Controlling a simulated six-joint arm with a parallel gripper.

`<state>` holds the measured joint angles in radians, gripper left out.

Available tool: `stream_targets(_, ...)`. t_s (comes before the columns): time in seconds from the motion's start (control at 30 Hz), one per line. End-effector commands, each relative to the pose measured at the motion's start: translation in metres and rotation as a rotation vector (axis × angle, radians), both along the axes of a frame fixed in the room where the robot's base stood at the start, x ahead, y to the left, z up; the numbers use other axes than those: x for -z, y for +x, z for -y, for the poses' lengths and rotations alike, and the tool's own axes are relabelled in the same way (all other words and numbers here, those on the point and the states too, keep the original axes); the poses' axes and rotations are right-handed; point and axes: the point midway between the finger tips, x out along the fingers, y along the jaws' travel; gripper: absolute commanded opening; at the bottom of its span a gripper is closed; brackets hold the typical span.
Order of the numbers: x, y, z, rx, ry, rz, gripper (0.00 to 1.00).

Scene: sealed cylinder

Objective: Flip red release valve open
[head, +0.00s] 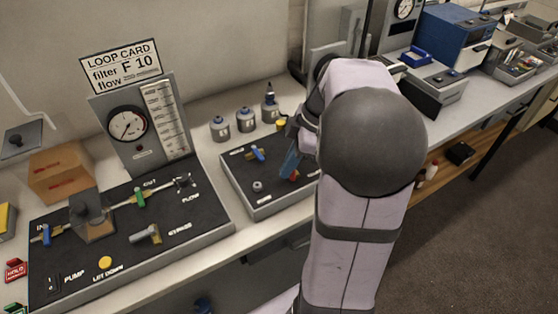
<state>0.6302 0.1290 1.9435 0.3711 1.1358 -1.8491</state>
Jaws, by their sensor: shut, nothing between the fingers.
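A small black-topped panel box (262,205) sits on the bench at the centre. A small red part (294,175), which looks like the red release valve's handle, shows near the right of this box. Most of it is hidden, and I cannot tell its position. My gripper (291,163) points down just above the red part, partly hidden by my own arm. It is shut and empty; I cannot tell whether it touches the red part. A blue-handled valve (257,153) and a grey knob (257,186) are on the same panel, to the left.
Several grey bottles (245,120) stand behind the small box. My arm hides the bench at its right.

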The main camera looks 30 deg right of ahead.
Motion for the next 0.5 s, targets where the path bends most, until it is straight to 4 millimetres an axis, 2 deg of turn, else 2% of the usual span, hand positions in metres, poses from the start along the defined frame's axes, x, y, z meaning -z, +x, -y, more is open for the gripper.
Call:
stream_targets(0.3, 0.0002, -0.0066, 0.008, -0.288, 0.0, -0.001, 0.0)
stream_targets(0.5, -0.0001, -0.007, 0.0078, -0.294, -0.001, 0.001, 0.0)
